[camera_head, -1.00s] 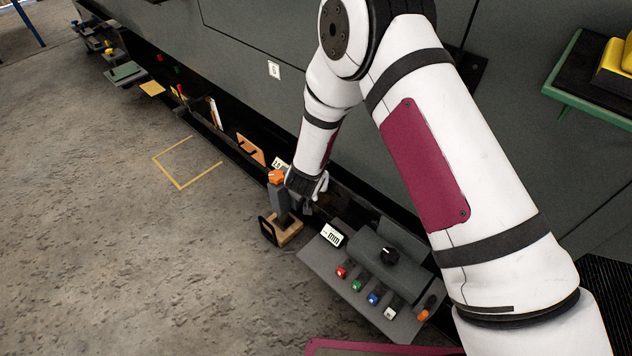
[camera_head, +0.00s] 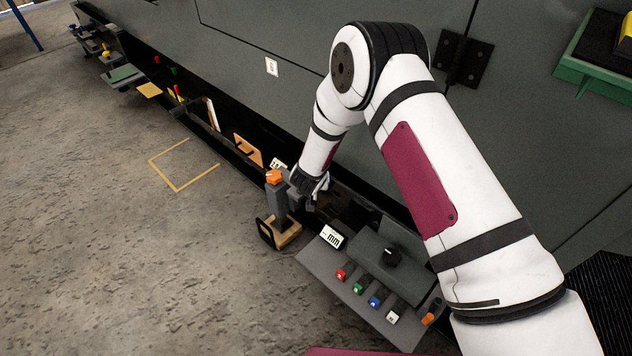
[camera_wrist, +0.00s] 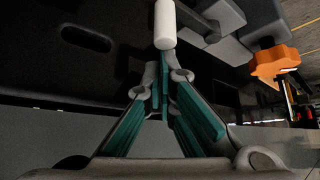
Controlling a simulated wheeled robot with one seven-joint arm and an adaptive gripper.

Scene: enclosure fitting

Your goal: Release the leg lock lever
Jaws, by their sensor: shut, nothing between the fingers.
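My gripper (camera_head: 309,196) is low against the dark machine side, just right of a grey post with an orange top (camera_head: 274,178). In the wrist view my gripper (camera_wrist: 164,72) has its teal-padded fingers together, with nothing between them. A white cylindrical grip (camera_wrist: 165,24) lies just beyond the fingertips, on a dark bar running to grey blocks; it may be the lever's handle. I cannot tell whether the fingertips touch it. The orange top also shows in the wrist view (camera_wrist: 275,62), to the right. No label confirms which part is the leg lock lever.
More fittings line the machine's lower edge. The concrete floor (camera_head: 120,260) at left is open.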

